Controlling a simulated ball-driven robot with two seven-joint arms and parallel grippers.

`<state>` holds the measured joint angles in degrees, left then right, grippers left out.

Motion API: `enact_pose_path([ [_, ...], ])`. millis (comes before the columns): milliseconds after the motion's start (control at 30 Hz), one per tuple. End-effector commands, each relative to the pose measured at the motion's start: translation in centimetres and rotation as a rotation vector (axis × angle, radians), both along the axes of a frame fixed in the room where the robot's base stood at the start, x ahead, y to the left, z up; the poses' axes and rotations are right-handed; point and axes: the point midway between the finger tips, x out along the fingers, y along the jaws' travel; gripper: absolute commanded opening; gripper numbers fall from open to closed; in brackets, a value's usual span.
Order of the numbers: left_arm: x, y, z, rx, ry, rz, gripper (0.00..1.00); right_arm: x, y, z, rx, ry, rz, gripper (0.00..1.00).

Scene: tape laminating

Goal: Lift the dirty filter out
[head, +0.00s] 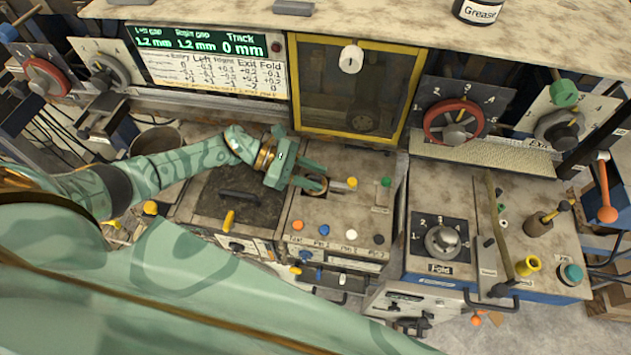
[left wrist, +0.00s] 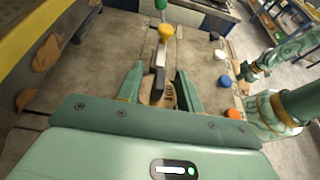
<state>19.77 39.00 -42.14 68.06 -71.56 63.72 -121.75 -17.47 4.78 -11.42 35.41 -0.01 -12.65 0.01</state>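My left gripper (head: 308,176) reaches in from the left over the middle console. Its two fingers (left wrist: 160,90) are apart, one on each side of a brown, slotted round piece, which looks like the dirty filter (left wrist: 168,94). In the head view the filter (head: 314,185) sits at the console top, partly covered by the fingers. A dark upright block stands between the fingers in the left wrist view; I cannot tell whether they touch it. My right gripper is not in the head view. A green arm end, perhaps my right gripper (left wrist: 247,72), shows small in the left wrist view.
A yellow-knobbed lever (head: 352,182) stands close beside the filter, with a green knob (head: 386,181) farther right. Several coloured buttons line the console's front. A yellow-framed window (head: 352,131) rises behind. The fold dial (head: 442,241) is to the right.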

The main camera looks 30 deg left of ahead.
Motion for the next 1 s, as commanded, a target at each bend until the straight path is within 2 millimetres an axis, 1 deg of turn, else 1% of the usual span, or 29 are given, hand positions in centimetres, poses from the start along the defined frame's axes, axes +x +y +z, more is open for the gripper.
enact_pose_path([
  [67,0.1,-0.3,-0.2,0.000,-0.001,0.000,0.36,0.2,0.0,0.0,0.000,-0.003,0.000,0.00],
  [233,0.1,-0.3,-0.2,0.001,-0.001,0.001,0.36,0.5,0.1,0.0,0.001,-0.008,-0.001,0.00],
  [267,0.1,-0.3,-0.2,0.001,-0.001,0.001,0.34,0.5,0.1,0.0,0.002,-0.008,-0.001,0.00],
  [300,0.1,-0.3,-0.2,0.001,-0.001,0.001,0.22,0.5,0.1,0.0,0.002,-0.008,-0.001,0.00],
  [367,0.1,-0.3,-0.2,0.000,-0.001,0.001,0.06,0.5,0.2,0.0,0.003,-0.009,-0.002,0.00],
  [400,0.1,-0.3,-0.2,0.000,-0.001,0.001,0.00,0.5,0.3,0.0,0.004,-0.008,-0.002,0.00],
  [767,0.1,-0.3,0.0,0.001,-0.002,0.000,0.00,0.5,0.5,0.0,0.007,-0.008,-0.002,0.00],
  [867,0.1,-0.2,0.8,0.001,-0.003,0.001,0.00,0.5,0.5,0.1,0.007,-0.008,-0.002,0.00],
  [1000,0.1,-0.2,2.7,0.002,-0.004,-0.001,0.00,0.5,0.5,0.1,0.007,-0.008,-0.001,0.00],
])
